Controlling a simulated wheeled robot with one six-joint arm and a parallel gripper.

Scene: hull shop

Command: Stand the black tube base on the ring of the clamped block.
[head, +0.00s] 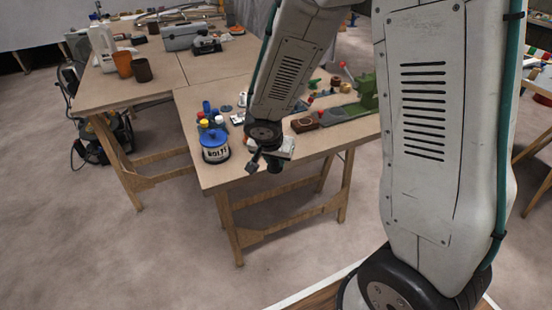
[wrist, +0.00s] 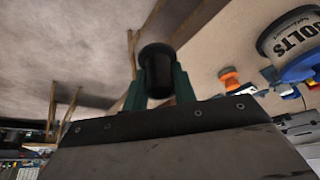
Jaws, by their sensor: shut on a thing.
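My gripper (head: 270,160) is shut on the black tube base (wrist: 157,68), which sits between its green fingers in the wrist view. In the head view the tube base (head: 275,167) is a small dark shape below the wrist, by the front edge of the workbench. The brown clamped block (head: 305,125) with a ring mark on top lies on the bench at the left end of the green vise (head: 366,92). The gripper is left of the block and nearer the camera, apart from it. The block does not show in the wrist view.
A jar of bolts with a blue lid (head: 215,146) stands left of my gripper, and shows in the wrist view (wrist: 290,45). Small coloured bottles (head: 208,118) stand behind it. Loose small parts lie behind the block. The left bench (head: 150,85) has free surface.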

